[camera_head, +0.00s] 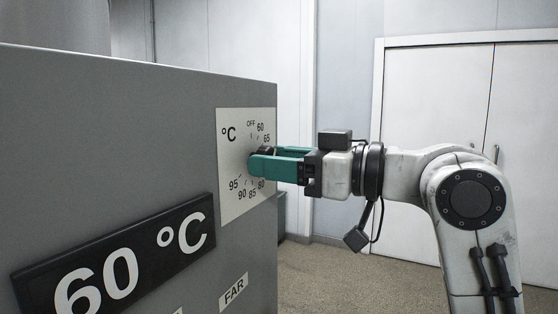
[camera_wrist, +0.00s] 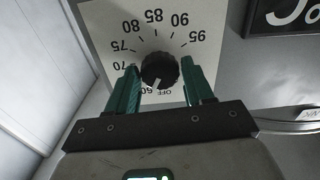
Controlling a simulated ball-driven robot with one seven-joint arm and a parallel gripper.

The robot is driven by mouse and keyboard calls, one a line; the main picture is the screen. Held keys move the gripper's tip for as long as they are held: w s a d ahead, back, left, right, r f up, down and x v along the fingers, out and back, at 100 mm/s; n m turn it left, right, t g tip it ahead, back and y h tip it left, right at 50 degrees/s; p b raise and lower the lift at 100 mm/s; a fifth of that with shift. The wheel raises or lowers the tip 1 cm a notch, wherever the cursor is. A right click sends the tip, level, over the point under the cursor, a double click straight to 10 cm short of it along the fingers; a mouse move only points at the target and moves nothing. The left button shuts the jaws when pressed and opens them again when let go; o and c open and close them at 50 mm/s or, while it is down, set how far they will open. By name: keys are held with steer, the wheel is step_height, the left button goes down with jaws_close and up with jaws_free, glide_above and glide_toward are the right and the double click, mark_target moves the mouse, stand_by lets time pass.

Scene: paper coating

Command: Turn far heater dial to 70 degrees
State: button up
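The heater dial is a round black knob (camera_wrist: 160,70) on a white scale plate (camera_wrist: 105,25) marked OFF and 60 to 95. In the wrist view its pale pointer mark faces down, toward the OFF and 60 end. The head view shows the plate (camera_head: 231,203) on a grey heater panel, with a FAR label (camera_head: 233,289) below. My gripper (camera_head: 256,160) reaches in from the right. Its green fingers stand either side of the knob in the wrist view (camera_wrist: 160,66), very close to its edges. Whether both touch it is unclear. They hide part of the scale in both views.
A black sign reading 60 °C (camera_head: 115,262) sits on the panel at lower left. The panel's right edge is just beyond the scale plate. White double doors (camera_head: 440,110) stand behind my arm. The speckled floor (camera_head: 335,275) below my gripper looks clear.

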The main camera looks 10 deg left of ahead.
steer(key=c, duration=0.7)
steer(key=shift+w+m+p, duration=0.1)
steer(key=shift+m+p, duration=5.8)
steer(key=shift+p, duration=0.05)
steer(key=shift+d, duration=0.1)
steer(key=o, duration=1.1)
